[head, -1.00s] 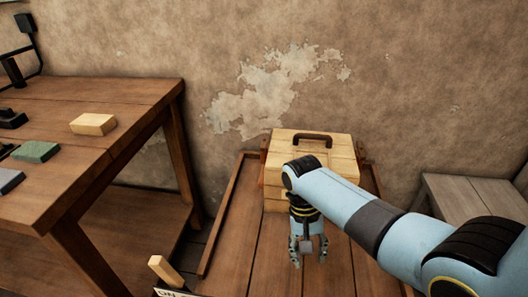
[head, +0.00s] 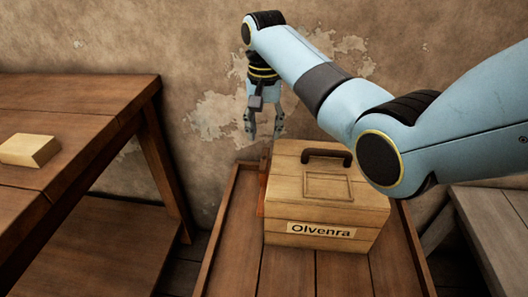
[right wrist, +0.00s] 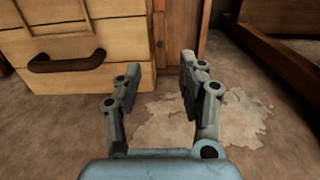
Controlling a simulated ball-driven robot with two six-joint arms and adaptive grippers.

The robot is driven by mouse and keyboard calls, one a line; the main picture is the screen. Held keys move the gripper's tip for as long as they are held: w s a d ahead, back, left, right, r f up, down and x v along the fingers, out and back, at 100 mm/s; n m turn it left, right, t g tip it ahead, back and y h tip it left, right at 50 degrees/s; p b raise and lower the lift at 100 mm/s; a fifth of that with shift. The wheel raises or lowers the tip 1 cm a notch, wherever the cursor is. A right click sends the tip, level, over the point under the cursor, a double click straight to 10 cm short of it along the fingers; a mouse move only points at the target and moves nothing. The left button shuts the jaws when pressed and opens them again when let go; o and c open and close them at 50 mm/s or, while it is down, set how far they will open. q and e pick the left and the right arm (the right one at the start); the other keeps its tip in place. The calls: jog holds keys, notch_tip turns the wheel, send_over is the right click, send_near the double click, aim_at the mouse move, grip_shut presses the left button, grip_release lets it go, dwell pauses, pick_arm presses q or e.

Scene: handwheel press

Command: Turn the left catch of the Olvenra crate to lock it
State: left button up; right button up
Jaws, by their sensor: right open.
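The Olvenra crate (head: 325,215) is a pale wooden box with a dark handle (head: 326,156) on its lid and a name label on its front. An orange-brown part (head: 262,190) shows edge-on at its left side, probably the left catch; its turn position cannot be made out. My right gripper (head: 264,136) is open and empty, pointing down above the crate's left rear edge, apart from it. In the right wrist view, the open fingers (right wrist: 159,70) show below the crate (right wrist: 115,30), with a dark fitting (right wrist: 159,38) at the crate's side. My left gripper is out of view.
The crate stands on a brown plank surface with a raised left rim (head: 222,225). A workbench (head: 80,95) with a pale block (head: 30,149) is at the left. A grey bench (head: 490,215) is at the right. The peeling wall stands close behind my right gripper.

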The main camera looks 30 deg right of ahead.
aim_at(264, 158)
notch_tip(264, 158, down, 7)
jog(key=shift+r+b, duration=0.1)
jog(key=shift+b, duration=0.75)
jog(key=shift+f, duration=0.7)
grip_shut()
